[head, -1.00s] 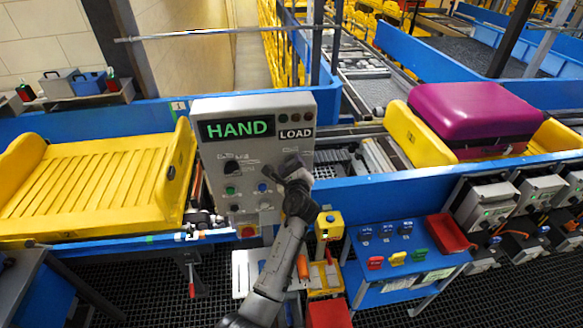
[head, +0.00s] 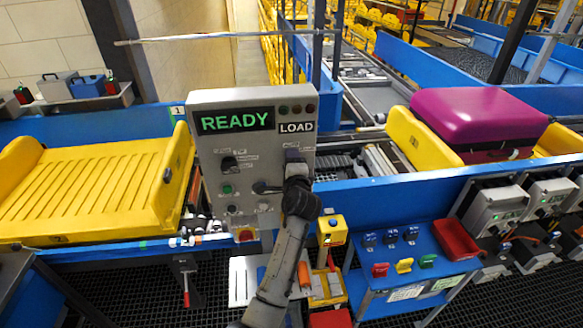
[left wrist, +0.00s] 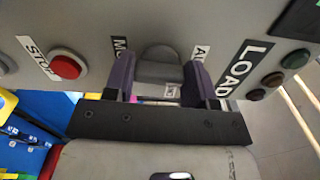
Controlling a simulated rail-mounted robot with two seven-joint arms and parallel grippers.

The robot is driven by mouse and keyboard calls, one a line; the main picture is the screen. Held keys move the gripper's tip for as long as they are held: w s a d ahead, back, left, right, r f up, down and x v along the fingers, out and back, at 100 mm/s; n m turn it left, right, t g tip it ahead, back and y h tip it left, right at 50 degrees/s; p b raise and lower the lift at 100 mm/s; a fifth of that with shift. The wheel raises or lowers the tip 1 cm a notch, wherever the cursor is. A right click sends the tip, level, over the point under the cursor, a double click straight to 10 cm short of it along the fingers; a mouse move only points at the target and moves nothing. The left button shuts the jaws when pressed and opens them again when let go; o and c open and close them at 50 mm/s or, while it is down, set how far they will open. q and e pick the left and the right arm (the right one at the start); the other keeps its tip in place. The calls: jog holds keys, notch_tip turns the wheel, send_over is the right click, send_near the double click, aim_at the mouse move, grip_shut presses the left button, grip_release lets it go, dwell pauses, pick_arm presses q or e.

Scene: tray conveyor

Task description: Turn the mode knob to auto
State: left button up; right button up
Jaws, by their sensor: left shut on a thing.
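The grey control panel (head: 215,140) stands in the middle of the head view. Its display (head: 236,121) reads READY in green, beside a LOAD label (head: 296,128). My left gripper (head: 294,162) is at the panel's right side, below that label. In the left wrist view my left gripper (left wrist: 158,82) is shut on the grey mode knob (left wrist: 158,62), one dark finger on each side. Partly covered labels starting "MO" (left wrist: 119,48) and "AU" (left wrist: 199,53) flank the knob. The knob's pointer direction cannot be made out. My right gripper is not in view.
A red stop button (left wrist: 67,66) sits near the knob. A black knob (head: 229,164) is on the panel's left. A yellow tray (head: 95,190) lies left, and a purple suitcase (head: 480,112) on a yellow tray right. A blue stand (head: 410,275) is at front right.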

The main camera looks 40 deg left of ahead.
pick_arm(q)
jog(key=shift+f+n+b, duration=0.1)
jog(key=shift+n+b, duration=0.2)
jog(key=shift+n, duration=0.2)
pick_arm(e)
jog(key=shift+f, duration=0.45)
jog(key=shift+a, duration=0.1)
pick_arm(q)
jog(key=o, duration=0.9)
jog(key=shift+o, duration=0.2)
jog(key=shift+s, duration=0.1)
